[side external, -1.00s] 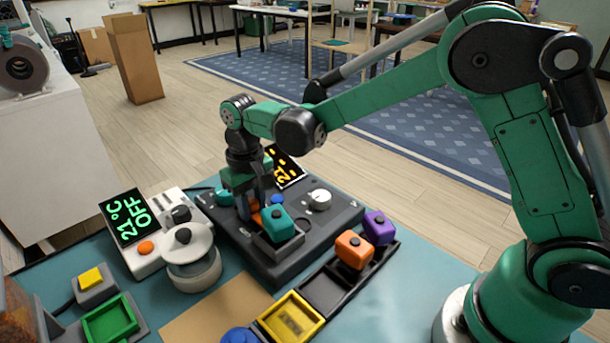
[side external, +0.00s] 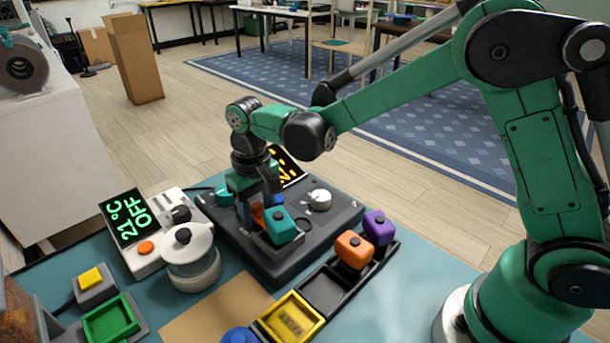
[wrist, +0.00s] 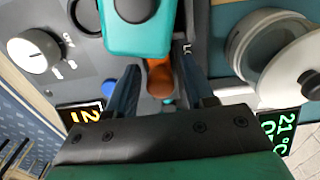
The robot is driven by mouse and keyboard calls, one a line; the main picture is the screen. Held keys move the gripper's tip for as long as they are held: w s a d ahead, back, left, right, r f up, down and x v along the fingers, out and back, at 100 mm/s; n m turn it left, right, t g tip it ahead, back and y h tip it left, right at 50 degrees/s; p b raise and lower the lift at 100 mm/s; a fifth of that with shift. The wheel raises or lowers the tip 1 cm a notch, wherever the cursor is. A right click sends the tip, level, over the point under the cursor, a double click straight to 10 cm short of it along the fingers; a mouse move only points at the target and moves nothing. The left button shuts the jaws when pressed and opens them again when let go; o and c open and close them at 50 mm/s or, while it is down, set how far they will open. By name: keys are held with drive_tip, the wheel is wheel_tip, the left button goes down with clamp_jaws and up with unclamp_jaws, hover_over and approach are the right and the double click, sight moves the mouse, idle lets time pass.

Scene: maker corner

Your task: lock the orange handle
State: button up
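The orange handle (side external: 257,214) stands on the dark grey machine (side external: 333,216), close to the teal block (side external: 281,227). Most of it is hidden behind my fingers in the side view. In the wrist view the orange handle (wrist: 160,77) shows between my two fingers, just below the teal block (wrist: 138,28). My gripper (side external: 259,212) is low over the machine and points down. In the wrist view my gripper (wrist: 160,80) is open around the handle, with a visible gap on the left side and a smaller one on the right.
The machine carries a white dial (side external: 320,199), a blue button (side external: 278,200) and a tilted display (side external: 287,165). A white pot-like device (side external: 190,256) and a green-lit display (side external: 126,217) stand left. A black tray (side external: 326,291) with orange and purple blocks lies in front.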

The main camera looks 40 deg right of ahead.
sight(258, 204)
drive_tip(key=shift+r, duration=3.5)
drive_tip(key=shift+d+r, duration=0.1)
drive_tip(key=s+d+r+t, duration=0.1)
drive_tip(key=s+d+t, duration=0.6)
drive_tip(key=s, duration=0.4)
drive_tip(key=shift+d+r, duration=0.3)
drive_tip(key=shift+d, duration=0.6)
